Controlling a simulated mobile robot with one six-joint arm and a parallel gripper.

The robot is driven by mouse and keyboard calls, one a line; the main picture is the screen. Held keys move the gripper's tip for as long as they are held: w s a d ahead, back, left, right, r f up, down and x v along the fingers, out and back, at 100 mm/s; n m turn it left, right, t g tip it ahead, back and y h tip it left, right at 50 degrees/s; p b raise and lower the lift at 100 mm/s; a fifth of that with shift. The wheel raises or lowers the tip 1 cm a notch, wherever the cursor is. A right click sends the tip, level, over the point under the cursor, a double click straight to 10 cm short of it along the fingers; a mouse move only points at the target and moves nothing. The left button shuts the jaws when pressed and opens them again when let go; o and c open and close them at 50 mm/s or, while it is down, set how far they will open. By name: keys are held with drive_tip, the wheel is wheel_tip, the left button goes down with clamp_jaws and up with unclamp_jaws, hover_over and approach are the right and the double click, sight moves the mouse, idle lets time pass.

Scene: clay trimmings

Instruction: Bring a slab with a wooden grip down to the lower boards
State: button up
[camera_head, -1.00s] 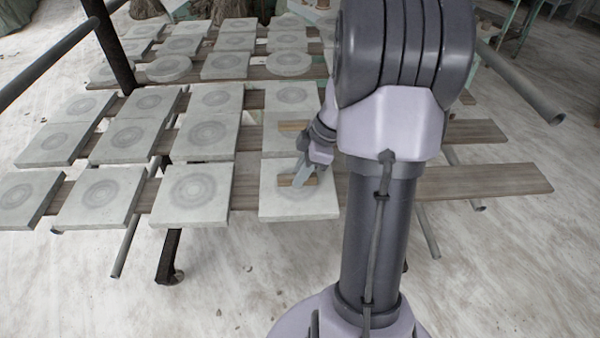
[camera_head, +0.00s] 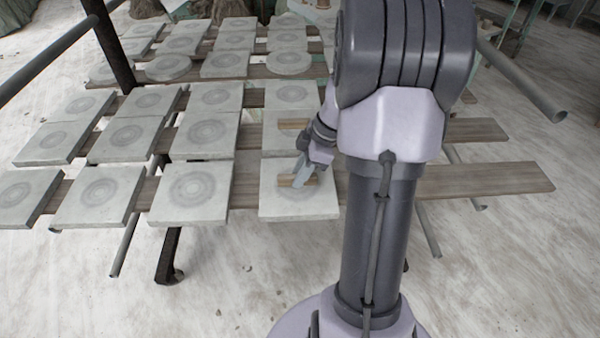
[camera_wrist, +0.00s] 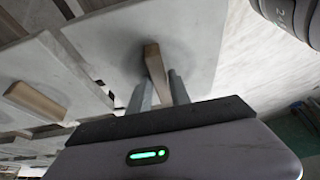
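A pale square slab (camera_head: 320,208) with a wooden grip (camera_head: 287,181) on top lies at the right end of the front row in the head view. My gripper (camera_head: 299,180) is down at this grip. In the wrist view the two fingers (camera_wrist: 160,88) stand on either side of the wooden grip (camera_wrist: 154,65), close to it, above the slab (camera_wrist: 195,35). I cannot tell whether they press on it. A second slab behind, partly hidden by my arm, carries another wooden grip (camera_head: 294,124); that grip also shows in the wrist view (camera_wrist: 35,101).
Several gripless slabs with ring marks fill the boards to the left, such as this neighbour (camera_head: 190,193). Bare board ends show right of my arm, at the front (camera_head: 485,181) and behind (camera_head: 476,131). More slabs lie on boards at the back (camera_head: 224,64). A dark post (camera_head: 112,45) and pipe (camera_head: 520,82) flank the area.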

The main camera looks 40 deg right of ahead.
drive_tip(key=shift+o, duration=1.4)
drive_tip(key=p+v, duration=0.7)
drive_tip(key=v, duration=1)
drive_tip(key=shift+r, duration=0.25)
